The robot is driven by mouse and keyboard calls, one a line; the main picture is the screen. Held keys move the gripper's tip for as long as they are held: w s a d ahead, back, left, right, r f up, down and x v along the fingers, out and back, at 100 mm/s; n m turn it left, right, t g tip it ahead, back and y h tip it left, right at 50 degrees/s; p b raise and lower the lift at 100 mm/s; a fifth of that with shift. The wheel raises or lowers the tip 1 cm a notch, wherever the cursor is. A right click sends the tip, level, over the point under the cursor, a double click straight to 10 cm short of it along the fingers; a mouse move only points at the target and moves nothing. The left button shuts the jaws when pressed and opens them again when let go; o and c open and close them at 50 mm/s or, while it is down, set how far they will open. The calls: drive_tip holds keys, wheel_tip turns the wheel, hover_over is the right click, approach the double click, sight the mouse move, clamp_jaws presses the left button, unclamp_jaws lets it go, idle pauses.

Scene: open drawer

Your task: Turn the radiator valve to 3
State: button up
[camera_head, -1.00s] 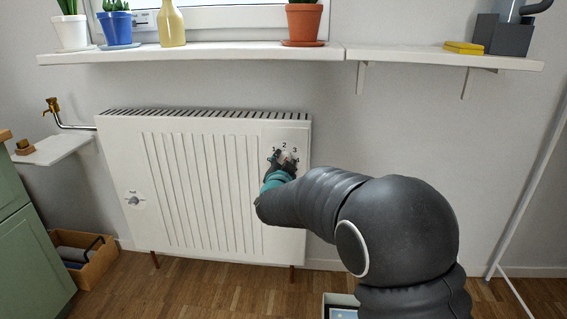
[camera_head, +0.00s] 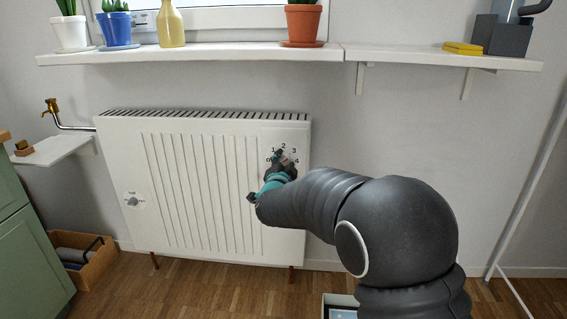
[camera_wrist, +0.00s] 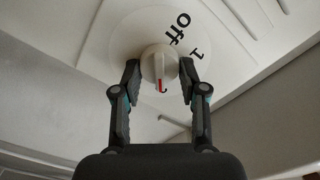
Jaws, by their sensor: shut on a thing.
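The radiator valve is a white round knob with a red mark; it shows in the wrist view (camera_wrist: 159,62) on a round dial plate (camera_wrist: 105,35). "Off" and "1" are readable up and right of the knob. The red mark points down in that view, away from both; the numeral there is hidden or unreadable. My gripper (camera_wrist: 160,75) is shut on the knob, one finger on each side.
A windowsill shelf (camera_head: 200,53) with pots and a vase runs above. A brass tap (camera_head: 51,106) is at the left. An open box (camera_head: 340,304) stands on the floor below my arm.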

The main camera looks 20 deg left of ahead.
drive_tip(key=o, duration=1.1)
drive_tip(key=v, duration=1.2)
drive_tip(key=shift+f, duration=0.1)
